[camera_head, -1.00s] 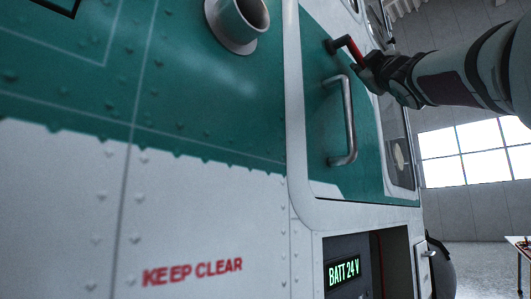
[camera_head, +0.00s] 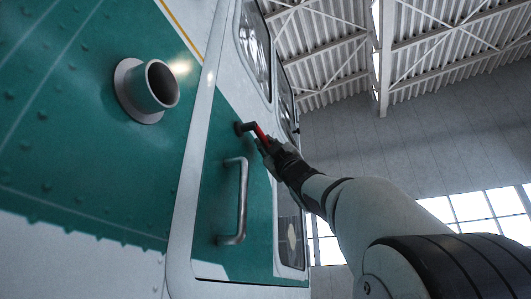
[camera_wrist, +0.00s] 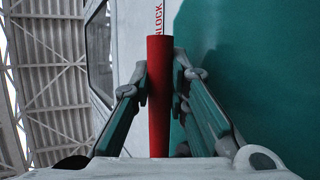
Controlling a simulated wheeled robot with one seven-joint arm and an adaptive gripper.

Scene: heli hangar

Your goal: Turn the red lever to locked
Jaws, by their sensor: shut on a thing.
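The red lever (camera_head: 261,136) is on the green door of the helicopter, up and to the right of the door's grab handle. A dark pivot at its upper left joins it to the door, and it slopes down to the right from there. My gripper (camera_head: 268,147) is at its outer end. In the wrist view the lever (camera_wrist: 159,95) runs upright between the two fingers of my gripper (camera_wrist: 160,88), which are shut on it. Red lettering on a white strip (camera_wrist: 159,18) beyond the lever reads "NLOCK", partly hidden.
A metal grab handle (camera_head: 241,200) stands out from the green door (camera_head: 212,240) below the lever. A grey pipe stub (camera_head: 150,88) sticks out of the hull to the left. Windows (camera_head: 256,48) lie above and beside the door. The hangar space to the right is open.

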